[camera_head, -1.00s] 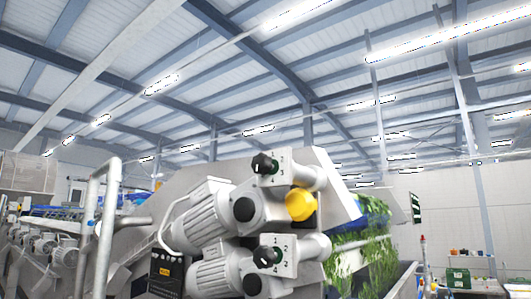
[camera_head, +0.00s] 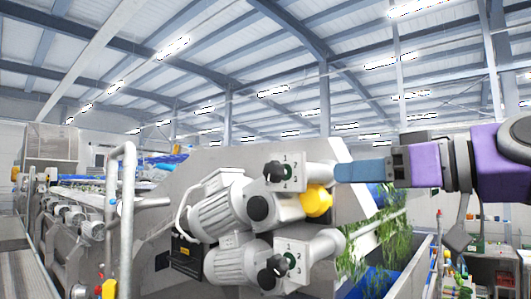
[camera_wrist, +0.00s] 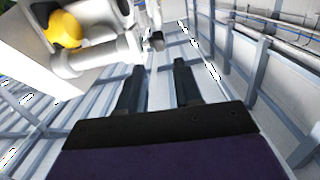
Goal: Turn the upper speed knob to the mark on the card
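The upper speed knob (camera_head: 275,171) is black and sits on a white numbered plate (camera_head: 292,172) above the motors. In the wrist view a small dark knob-like shape (camera_wrist: 157,41) shows beyond the fingers; I cannot tell which knob it is. A dark card or panel with a yellow label (camera_head: 186,256) is at the lower left of the motors; its mark is too small to read. My gripper (camera_head: 338,172) reaches in from the right, apart from the upper knob. In the wrist view its two fingers (camera_wrist: 156,72) are spread with nothing between them.
A lower black knob (camera_head: 272,270) sits on a second plate below. A yellow cap (camera_head: 318,201) lies between my gripper and the motors (camera_head: 222,207). Leafy greens (camera_head: 370,240) are at the right. A metal handrail (camera_head: 124,215) stands at the left.

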